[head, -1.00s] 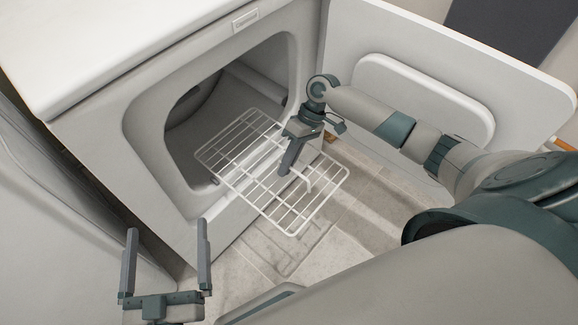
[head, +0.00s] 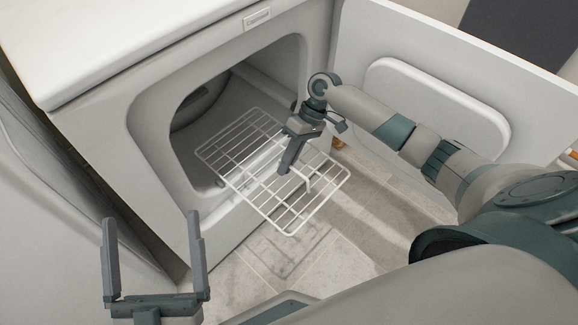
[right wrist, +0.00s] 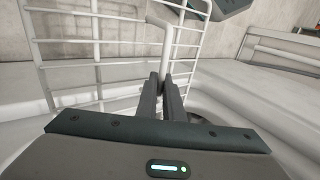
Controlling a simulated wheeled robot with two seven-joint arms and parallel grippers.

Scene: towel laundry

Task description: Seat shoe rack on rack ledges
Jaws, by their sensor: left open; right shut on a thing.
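The white wire shoe rack (head: 292,213) is held in the air, with its far end reaching into the dryer's opening and its near end above the floor. My right gripper (head: 284,172) is shut on a bar of the rack near its middle. In the right wrist view the fingers (right wrist: 163,97) close on a white bar, with the rack's grid (right wrist: 100,50) behind them. My left gripper (head: 152,255) is open and empty at the lower left, apart from the rack. The ledges inside the dryer cannot be made out.
The dryer (head: 155,150) has a dark drum opening (head: 203,103). Its open door (head: 440,90) stands to the right, behind my right arm. Tiled floor (head: 335,255) lies clear below the rack. Another grey-white panel (head: 45,220) is at the left.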

